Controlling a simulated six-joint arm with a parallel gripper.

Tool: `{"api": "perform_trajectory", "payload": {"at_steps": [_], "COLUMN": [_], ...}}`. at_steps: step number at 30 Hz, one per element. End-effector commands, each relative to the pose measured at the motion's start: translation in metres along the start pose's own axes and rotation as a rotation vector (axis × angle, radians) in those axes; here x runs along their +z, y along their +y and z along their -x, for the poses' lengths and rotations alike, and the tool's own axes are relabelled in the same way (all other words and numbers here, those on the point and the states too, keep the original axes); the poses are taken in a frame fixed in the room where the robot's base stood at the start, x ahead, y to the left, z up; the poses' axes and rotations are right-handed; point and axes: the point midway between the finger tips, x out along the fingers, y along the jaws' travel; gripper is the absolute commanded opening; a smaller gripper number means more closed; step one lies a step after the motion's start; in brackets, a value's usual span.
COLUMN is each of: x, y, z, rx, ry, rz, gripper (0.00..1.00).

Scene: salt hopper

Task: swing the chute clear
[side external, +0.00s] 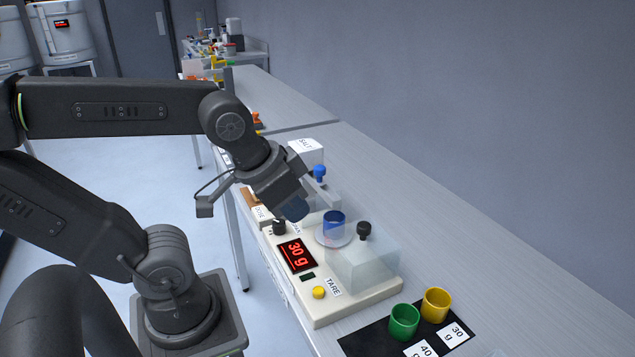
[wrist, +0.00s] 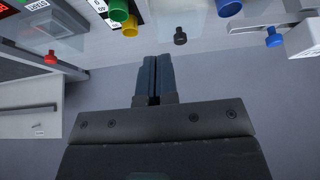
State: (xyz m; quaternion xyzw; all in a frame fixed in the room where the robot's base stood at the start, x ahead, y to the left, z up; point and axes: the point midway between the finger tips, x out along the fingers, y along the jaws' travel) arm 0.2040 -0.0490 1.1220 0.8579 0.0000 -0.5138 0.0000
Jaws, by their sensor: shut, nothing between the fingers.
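The white salt hopper (side external: 307,151) stands at the back of the scale, and its edge shows at the right of the wrist view (wrist: 304,40). A blue knob (side external: 319,171) sits beside it, also visible in the wrist view (wrist: 274,37). A pale, partly see-through chute (side external: 322,197) appears to run from there toward the blue cup (side external: 334,224); its exact end is hard to tell. The cup stands on the scale's round pan. My gripper (side external: 296,210) is shut and empty, above the scale's left side, apart from the blue knob. Its fingers show in the wrist view (wrist: 154,60).
The scale display (side external: 297,254) reads 30 g. A clear cover (side external: 362,262) with a black knob (side external: 364,230) stands in front of the cup. A yellow button (side external: 319,292) is nearby. Green (side external: 404,322) and yellow (side external: 436,305) cups stand on a black mat. The bench's right side is clear.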

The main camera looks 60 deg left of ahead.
Motion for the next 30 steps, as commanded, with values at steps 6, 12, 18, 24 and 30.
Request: {"api": "perform_trajectory", "payload": {"at_steps": [6, 12, 18, 24, 30], "x": [0.0, 0.0, -0.015, -0.078, -0.137], "y": [0.0, 0.0, -0.008, -0.053, -0.129], "z": [0.0, 0.0, 0.003, 0.007, -0.001], "rx": [0.0, 0.0, -0.017, -0.093, -0.184], "ry": [0.0, 0.0, -0.029, -0.157, -0.302], "rz": [0.0, 0.0, 0.062, 0.358, 0.724], "gripper": [0.0, 0.0, 0.18, 0.37, 0.56]}}
